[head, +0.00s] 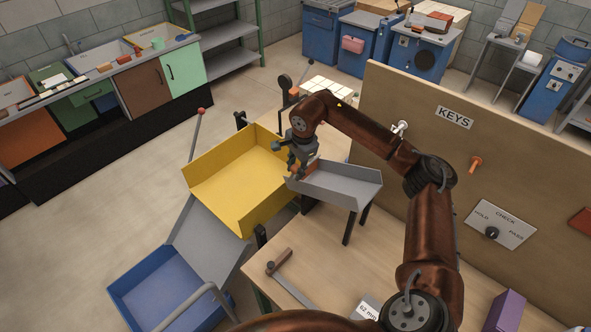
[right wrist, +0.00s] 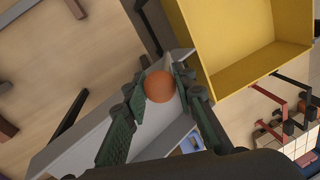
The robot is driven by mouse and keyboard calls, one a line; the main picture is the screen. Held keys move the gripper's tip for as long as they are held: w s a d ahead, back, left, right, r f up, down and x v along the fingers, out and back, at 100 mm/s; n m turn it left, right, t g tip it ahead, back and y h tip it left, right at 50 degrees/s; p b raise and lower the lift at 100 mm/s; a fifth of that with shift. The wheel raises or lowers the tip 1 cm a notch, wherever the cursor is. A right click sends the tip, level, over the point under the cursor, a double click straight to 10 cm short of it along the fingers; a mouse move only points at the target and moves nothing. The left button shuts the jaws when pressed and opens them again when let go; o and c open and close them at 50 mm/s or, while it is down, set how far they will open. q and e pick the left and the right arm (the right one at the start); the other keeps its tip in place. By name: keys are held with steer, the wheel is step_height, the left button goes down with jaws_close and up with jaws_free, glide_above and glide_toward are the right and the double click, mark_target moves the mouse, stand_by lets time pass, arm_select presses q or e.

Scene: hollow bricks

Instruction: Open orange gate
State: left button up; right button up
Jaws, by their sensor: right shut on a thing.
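My right gripper (head: 300,168) is at the left end of the grey chute (head: 345,185), beside the yellow tray (head: 225,185). In the right wrist view, the gripper (right wrist: 160,82) is shut on an orange round knob (right wrist: 160,87), with a finger on each side of it. The knob sits at the grey chute (right wrist: 85,140) in that view. The gate panel itself is hidden or cannot be told apart from the chute. My left gripper is not in view.
A grey ramp (head: 207,232) leads from the yellow tray to a blue tray (head: 155,288). A board with a KEYS sign (head: 455,117) and an orange peg (head: 475,163) stands at the right. A handled tool (head: 290,278) and a purple block (head: 504,312) lie on the table.

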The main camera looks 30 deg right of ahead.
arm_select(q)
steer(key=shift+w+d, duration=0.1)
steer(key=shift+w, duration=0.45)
arm_select(e)
jaws_close()
